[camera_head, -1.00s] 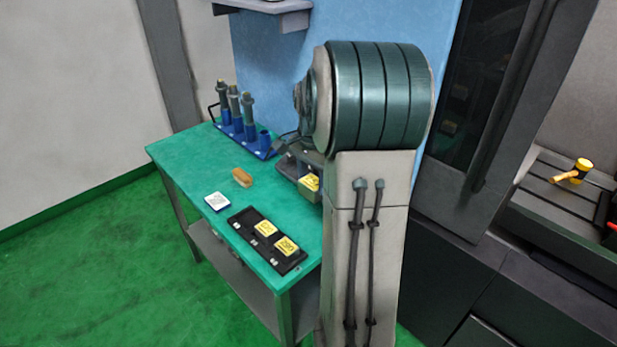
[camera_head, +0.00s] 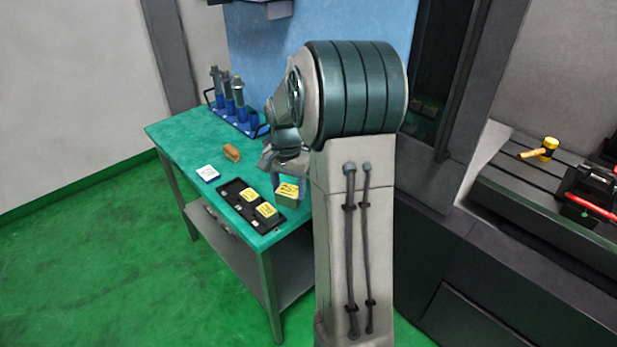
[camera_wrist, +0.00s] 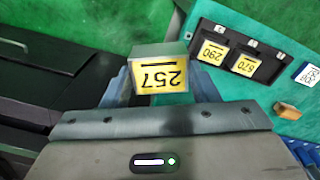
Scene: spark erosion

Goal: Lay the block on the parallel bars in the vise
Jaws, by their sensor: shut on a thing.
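A block with a yellow label reading 257 (camera_wrist: 160,77) is held between the two fingers of my gripper (camera_wrist: 158,85) in the wrist view. In the head view the block (camera_head: 287,192) hangs below my gripper (camera_head: 286,176) near the right edge of the green table. The vise (camera_head: 602,182), dark with a red handle, is at the far right of the head view on the machine bed, cut by the frame edge. I cannot make out the parallel bars. My arm stands between the table and the machine.
A black tray (camera_head: 231,187) on the green table (camera_head: 175,135) holds two yellow-labelled blocks. A white card (camera_head: 207,173), a brown brush-like piece (camera_head: 232,153) and a blue rack (camera_head: 247,128) lie beyond. A yellow mallet (camera_head: 540,149) lies on the machine bed (camera_head: 510,185) left of the vise.

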